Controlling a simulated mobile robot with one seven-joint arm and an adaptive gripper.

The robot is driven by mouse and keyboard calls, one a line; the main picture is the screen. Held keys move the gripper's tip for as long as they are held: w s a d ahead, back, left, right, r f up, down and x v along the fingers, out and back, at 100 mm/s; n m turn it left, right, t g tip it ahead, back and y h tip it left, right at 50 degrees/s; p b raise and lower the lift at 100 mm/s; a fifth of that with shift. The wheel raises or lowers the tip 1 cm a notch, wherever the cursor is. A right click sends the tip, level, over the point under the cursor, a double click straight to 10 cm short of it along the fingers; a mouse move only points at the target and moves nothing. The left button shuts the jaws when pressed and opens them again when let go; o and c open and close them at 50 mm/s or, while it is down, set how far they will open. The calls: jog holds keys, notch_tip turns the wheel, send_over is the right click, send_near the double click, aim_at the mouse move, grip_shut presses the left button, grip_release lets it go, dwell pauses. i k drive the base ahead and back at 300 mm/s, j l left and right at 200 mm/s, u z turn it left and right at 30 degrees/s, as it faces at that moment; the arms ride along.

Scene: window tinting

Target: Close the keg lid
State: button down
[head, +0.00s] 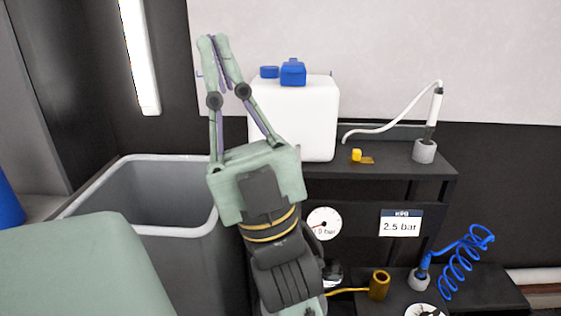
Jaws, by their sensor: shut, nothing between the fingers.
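The white keg (312,120) stands upright on the dark shelf unit, right of my gripper. A blue cap-like part (293,73) sits on top of it, and a smaller blue piece (269,72) shows just left of that. I cannot tell which is the lid or how far it is open. My gripper (213,42) is shut and empty, pointing up. Its fingertips appear left of the blue parts and higher in the picture, apart from them. My gripper hides part of the keg's left side.
A grey open bin (130,170) stands at left. On the shelf (395,172) are a small yellow item (357,155) and a white hose (385,122) running to an upright holder (425,150). A blue coiled hose (465,260) is lower right. The wall behind is flat.

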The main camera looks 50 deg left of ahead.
aim_at(332, 273)
jog(key=u, duration=1.5)
